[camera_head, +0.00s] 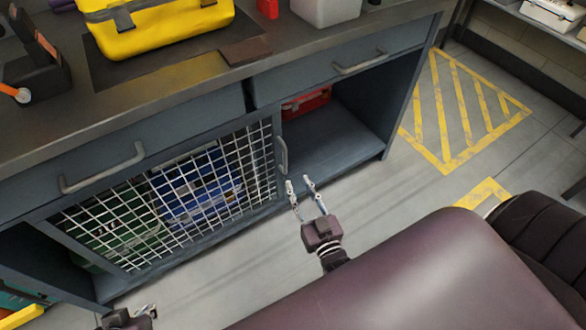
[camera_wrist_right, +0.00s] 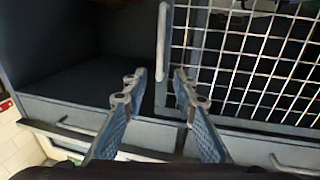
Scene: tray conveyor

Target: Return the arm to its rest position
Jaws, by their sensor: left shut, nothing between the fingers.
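My right gripper (camera_head: 299,181) is in front of the grey cabinet (camera_head: 345,145), beside the mesh door and its handle (camera_head: 282,155). Its two fingers stand apart with nothing between them. It also shows in the right wrist view (camera_wrist_right: 157,82), with the door handle (camera_wrist_right: 163,42) beyond the fingertips; I cannot tell if they touch. My left gripper (camera_head: 150,309) is at the bottom left edge of the head view, low in front of the cabinet. It is shut and empty, and only partly in view.
The mesh door (camera_head: 215,185) covers green and blue boxes. A red case (camera_head: 306,102) sits in the open compartment to its right. A yellow bag (camera_head: 155,28) lies on the worktop. Drawer handles (camera_head: 102,167) stick out. Floor with yellow markings (camera_head: 455,110) lies clear at right.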

